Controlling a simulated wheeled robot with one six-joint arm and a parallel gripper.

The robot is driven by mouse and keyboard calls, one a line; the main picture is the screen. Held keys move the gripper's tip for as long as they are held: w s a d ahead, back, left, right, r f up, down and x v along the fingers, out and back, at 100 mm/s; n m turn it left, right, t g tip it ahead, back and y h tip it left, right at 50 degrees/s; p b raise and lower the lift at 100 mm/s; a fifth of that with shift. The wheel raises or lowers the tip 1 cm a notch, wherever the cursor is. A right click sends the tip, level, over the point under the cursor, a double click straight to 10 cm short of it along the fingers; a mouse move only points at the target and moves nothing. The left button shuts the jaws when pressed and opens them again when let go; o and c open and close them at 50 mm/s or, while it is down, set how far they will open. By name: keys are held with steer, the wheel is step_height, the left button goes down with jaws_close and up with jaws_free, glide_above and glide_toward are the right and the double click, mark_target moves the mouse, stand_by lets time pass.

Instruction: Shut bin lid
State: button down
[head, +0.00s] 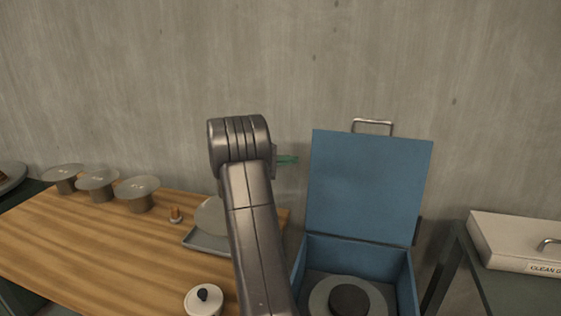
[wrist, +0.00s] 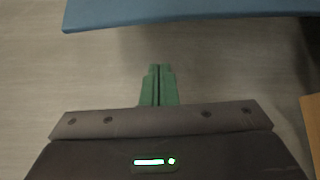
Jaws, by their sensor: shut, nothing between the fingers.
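The blue bin (head: 361,262) stands right of the wooden table, its lid (head: 368,187) raised upright against the wall side. A metal handle (head: 372,122) sits on the lid's top edge. A blue panel edge, likely the lid (wrist: 190,12), crosses the top of that view.
A pale box labelled "CLEAN" (head: 515,240) stands at right. A grey wall rises behind.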

steer(key=d, duration=0.2)
steer(key=s+d+p, duration=0.1)
steer(key=d, duration=0.1)
steer(key=shift+s+d, duration=0.1)
steer(key=shift+d, duration=0.2)
steer(key=shift+s+f, duration=0.1)
steer(key=shift+s, duration=0.05)
stand_by(0.4)
